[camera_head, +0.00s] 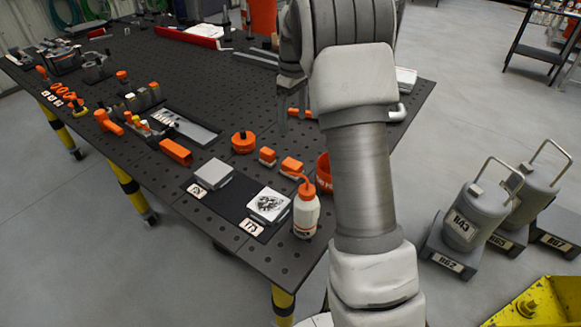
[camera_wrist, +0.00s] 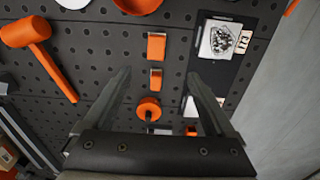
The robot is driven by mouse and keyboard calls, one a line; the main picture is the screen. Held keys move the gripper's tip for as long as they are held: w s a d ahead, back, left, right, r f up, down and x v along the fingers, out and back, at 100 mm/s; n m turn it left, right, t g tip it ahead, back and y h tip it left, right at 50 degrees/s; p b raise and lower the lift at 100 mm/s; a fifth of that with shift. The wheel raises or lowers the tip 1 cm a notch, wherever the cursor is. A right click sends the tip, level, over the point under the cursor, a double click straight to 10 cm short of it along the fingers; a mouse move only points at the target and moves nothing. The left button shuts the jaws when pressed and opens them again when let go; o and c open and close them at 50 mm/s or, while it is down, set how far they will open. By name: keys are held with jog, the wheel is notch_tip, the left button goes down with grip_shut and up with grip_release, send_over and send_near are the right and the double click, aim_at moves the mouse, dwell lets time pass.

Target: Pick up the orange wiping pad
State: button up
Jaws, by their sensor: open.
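Two small orange blocks with pale edges sit on the dark perforated table; either could be the orange wiping pad, and I cannot tell which. The nearer block (camera_head: 291,166) shows in the wrist view (camera_wrist: 157,46), and the farther block (camera_head: 267,156) shows there too (camera_wrist: 155,78). My gripper (camera_wrist: 158,75) is open and empty. In the wrist view its two fingers stand on either side of the farther block's line, with the nearer block beyond the fingertips. I cannot tell its height. In the head view my arm hides most of the gripper.
An orange round piece (camera_head: 243,142), orange bar (camera_head: 175,151), white bottle (camera_head: 306,212) and patterned tile (camera_head: 268,204) stand nearby on the table (camera_head: 262,262). An orange mallet (camera_wrist: 30,35) lies to the left in the wrist view. An orange bowl (camera_head: 323,170) is partly hidden by my arm.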

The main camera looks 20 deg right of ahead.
jog(key=f, duration=0.1)
send_over(292, 163)
jog(key=f, duration=0.7)
jog(key=s+f, duration=0.1)
jog(key=f, duration=0.3)
jog(key=shift+f, duration=0.15)
jog(key=shift+w+f+p, duration=0.25)
jog(key=shift+f, duration=1.2)
jog(key=shift+w+f+p, duration=0.2)
jog(key=shift+f+p, duration=0.05)
jog(key=shift+f, duration=1.15)
grip_shut()
